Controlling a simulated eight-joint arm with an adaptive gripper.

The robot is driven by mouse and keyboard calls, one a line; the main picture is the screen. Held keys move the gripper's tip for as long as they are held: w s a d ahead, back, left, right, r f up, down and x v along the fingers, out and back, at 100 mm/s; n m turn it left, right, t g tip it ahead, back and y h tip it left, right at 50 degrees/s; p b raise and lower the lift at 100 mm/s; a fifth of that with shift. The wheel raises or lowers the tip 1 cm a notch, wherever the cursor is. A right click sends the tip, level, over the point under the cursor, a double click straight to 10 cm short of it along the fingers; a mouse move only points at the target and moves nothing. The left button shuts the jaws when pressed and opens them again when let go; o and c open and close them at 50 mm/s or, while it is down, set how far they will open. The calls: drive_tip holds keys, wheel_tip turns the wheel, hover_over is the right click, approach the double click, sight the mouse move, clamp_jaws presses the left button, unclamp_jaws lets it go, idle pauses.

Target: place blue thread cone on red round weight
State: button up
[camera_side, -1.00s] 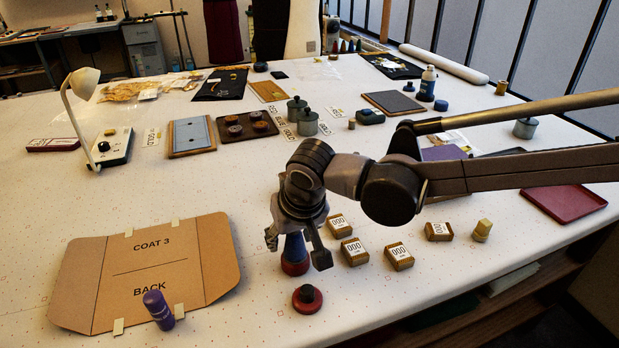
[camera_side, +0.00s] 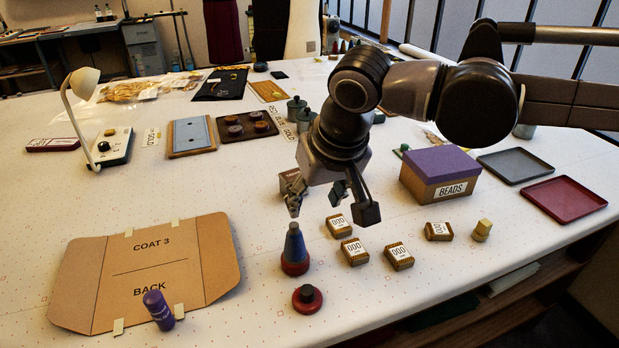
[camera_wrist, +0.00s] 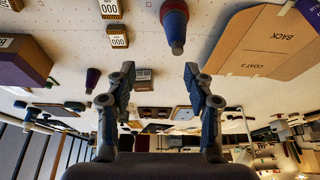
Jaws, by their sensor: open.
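The blue thread cone (camera_side: 295,243) stands upright on a red round base (camera_side: 295,267), which looks like a red round weight, in the side view. In the wrist view the cone (camera_wrist: 175,30) appears upside down near the top, with red at its wide end. A second red round weight (camera_side: 307,299) with a dark knob lies in front of it, with nothing on it. My gripper (camera_side: 330,210) is open and empty, above and right of the cone, apart from it. In the wrist view both fingers of my gripper (camera_wrist: 158,90) are spread, with nothing between them.
Several small labelled boxes (camera_side: 399,256) lie right of the cone. A purple-lidded beads box (camera_side: 439,174) and a red tray (camera_side: 564,198) are farther right. A cardboard pattern (camera_side: 144,265) and a purple tube (camera_side: 158,309) are at left. Table between is clear.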

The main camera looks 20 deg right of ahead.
drive_tip(key=s+d+f+t, duration=0.1)
drive_tip(key=s+d+f, duration=0.2)
drive_tip(key=d, duration=0.7)
drive_tip(key=s+d+f, duration=0.3)
drive_tip(key=s+d, duration=0.2)
drive_tip(key=d, duration=0.6)
drive_tip(key=s+d+f+t, duration=0.1)
drive_tip(key=s+d+f, duration=0.2)
drive_tip(key=d, duration=0.7)
drive_tip(key=shift+s+d+t, duration=0.3)
drive_tip(key=shift+s+d, duration=0.1)
drive_tip(key=shift+s, duration=0.05)
